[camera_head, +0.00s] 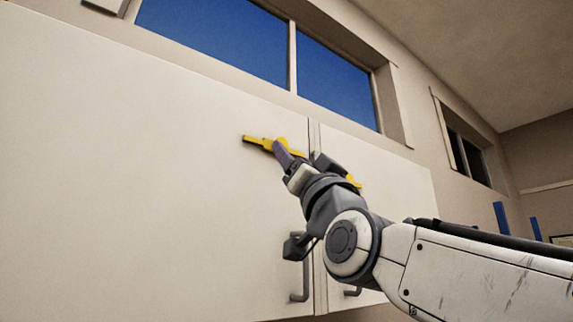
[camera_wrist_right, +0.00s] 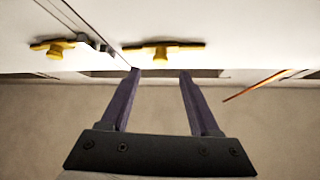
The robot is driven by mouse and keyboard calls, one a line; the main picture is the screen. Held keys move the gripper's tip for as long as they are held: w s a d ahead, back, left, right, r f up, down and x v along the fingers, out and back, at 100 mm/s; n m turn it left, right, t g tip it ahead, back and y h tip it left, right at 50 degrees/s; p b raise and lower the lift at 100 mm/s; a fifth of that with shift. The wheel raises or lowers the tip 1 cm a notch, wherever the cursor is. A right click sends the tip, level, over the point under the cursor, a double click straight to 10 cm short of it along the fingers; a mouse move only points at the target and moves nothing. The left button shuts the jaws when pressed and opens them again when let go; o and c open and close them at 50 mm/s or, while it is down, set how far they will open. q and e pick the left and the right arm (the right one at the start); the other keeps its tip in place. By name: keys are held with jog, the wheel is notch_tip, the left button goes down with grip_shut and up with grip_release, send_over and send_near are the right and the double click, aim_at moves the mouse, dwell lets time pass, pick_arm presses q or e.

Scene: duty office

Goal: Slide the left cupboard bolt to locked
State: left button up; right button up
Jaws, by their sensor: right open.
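The left cupboard bolt (camera_head: 258,142) is a yellow bar near the top inner edge of the left white cupboard door (camera_head: 150,170). My right gripper (camera_head: 280,148) is at this bolt, and its purple fingers hide part of it. In the right wrist view the open fingers (camera_wrist_right: 160,72) point toward a yellow bolt (camera_wrist_right: 165,47), its round knob between the fingertip lines. I cannot tell whether they touch it. A second yellow bolt (camera_wrist_right: 52,47) is across the door seam; in the head view it is mostly behind my wrist (camera_head: 353,181). My left gripper is not in view.
Grey door handles (camera_head: 300,285) hang low beside the seam, close to my right arm. Windows (camera_head: 220,40) are in the wall above the cupboard. The left door's wide face is clear.

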aim_at(282, 142)
jog(key=p+x, duration=0.3)
jog(key=x, duration=0.1)
jog(key=shift+a+r, duration=0.1)
jog(key=shift+r, duration=0.25)
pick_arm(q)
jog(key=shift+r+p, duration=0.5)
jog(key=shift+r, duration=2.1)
pick_arm(e)
jog(key=shift+w+a+r, duration=0.15)
jog(key=shift+w+r, duration=0.2)
jog(key=shift+w, duration=0.3)
grip_shut()
